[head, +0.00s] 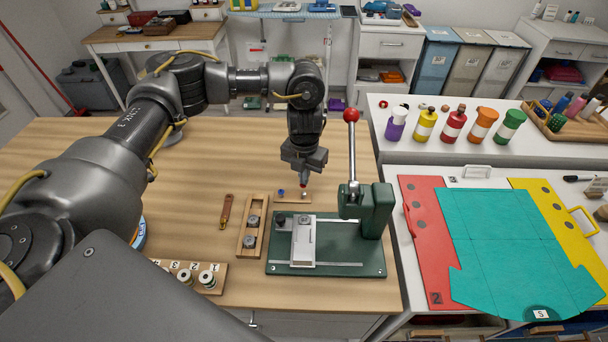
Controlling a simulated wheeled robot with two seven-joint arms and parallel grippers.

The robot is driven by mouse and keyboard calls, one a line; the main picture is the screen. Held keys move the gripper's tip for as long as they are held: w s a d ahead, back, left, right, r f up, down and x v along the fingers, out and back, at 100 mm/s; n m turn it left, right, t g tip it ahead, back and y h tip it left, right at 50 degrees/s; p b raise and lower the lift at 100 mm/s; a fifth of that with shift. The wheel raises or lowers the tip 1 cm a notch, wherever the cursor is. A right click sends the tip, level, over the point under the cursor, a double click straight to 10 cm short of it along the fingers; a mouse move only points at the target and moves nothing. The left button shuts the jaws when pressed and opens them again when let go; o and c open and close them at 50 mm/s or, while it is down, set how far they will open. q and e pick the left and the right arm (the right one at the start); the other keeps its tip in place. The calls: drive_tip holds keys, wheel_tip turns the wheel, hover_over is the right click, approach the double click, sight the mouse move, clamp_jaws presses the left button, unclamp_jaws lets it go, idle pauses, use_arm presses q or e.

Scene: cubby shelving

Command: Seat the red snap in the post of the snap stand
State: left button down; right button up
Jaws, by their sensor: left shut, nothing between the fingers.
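My left gripper (304,168) hangs in the middle of the table, pointing down, with its fingers shut. A small red piece (303,181), which looks like the red snap, shows right below the fingertips. I cannot tell whether it touches them. A small wooden block (292,199), which looks like the snap stand, lies just below. It bears a blue piece (281,191) at its left and a small silver piece (304,194), perhaps the post, under the red one. Whether the red piece sits on the silver one is unclear. My right gripper is out of view.
A green press (376,212) with a red-knobbed lever (351,115) stands just right of the gripper. A wooden tray with round dies (247,240), a brown-handled tool (227,210) and a spool rack (214,291) lie to the left. The table behind the block is clear.

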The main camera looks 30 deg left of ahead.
use_arm(q)
drive_tip(key=shift+f+b, duration=0.85)
drive_tip(key=shift+f, duration=0.25)
drive_tip(key=shift+f+b, duration=0.5)
drive_tip(key=shift+f, duration=0.25)
drive_tip(key=c, duration=1.7)
unclamp_jaws()
wheel_tip(320, 180, up, 11)
drive_tip(key=shift+b, duration=0.45)
